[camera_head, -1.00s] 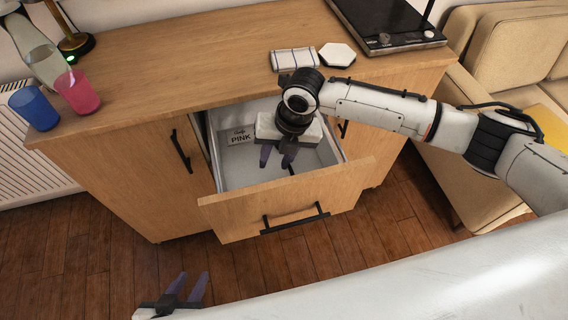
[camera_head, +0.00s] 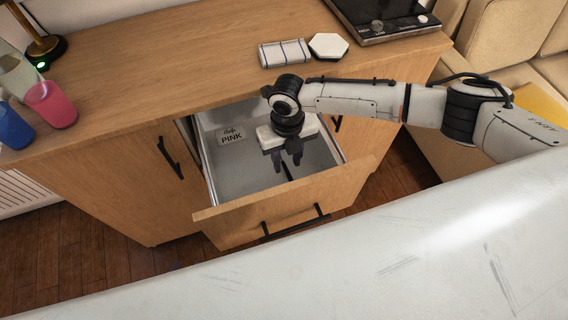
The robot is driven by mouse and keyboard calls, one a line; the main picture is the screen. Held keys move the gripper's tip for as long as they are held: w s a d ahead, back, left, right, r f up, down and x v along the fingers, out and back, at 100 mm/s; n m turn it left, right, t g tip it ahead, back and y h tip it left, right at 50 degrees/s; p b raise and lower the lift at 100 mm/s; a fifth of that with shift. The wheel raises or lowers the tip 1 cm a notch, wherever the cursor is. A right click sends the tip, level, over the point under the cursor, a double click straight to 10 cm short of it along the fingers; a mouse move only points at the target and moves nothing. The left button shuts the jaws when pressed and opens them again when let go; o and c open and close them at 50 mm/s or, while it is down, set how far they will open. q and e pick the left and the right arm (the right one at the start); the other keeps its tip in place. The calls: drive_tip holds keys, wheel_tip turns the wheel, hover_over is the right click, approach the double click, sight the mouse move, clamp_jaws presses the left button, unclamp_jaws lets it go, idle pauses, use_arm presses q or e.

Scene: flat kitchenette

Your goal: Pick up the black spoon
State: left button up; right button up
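A thin dark strip (camera_head: 288,173), probably part of the black spoon, shows inside the open drawer (camera_head: 232,184) just below my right gripper. The rest of it is hidden by the gripper or too small to make out. My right gripper (camera_head: 287,165) points down into the drawer from above. Its two dark fingers are apart with a gap between them, and I see nothing held. I cannot tell whether the fingertips touch the strip. My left gripper is out of view; a large white arm link of mine fills the bottom of the view.
A sofa (camera_head: 500,50) stands at right.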

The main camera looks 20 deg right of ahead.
sight(288, 171)
drive_tip(key=f, duration=0.4)
drive_tip(key=shift+w+d+f, duration=0.1)
drive_tip(key=shift+d+f, duration=0.15)
drive_tip(key=shift+f, duration=0.05)
drive_tip(key=shift+c, duration=0.2)
clamp_jaws()
drive_tip(key=shift+r, duration=0.15)
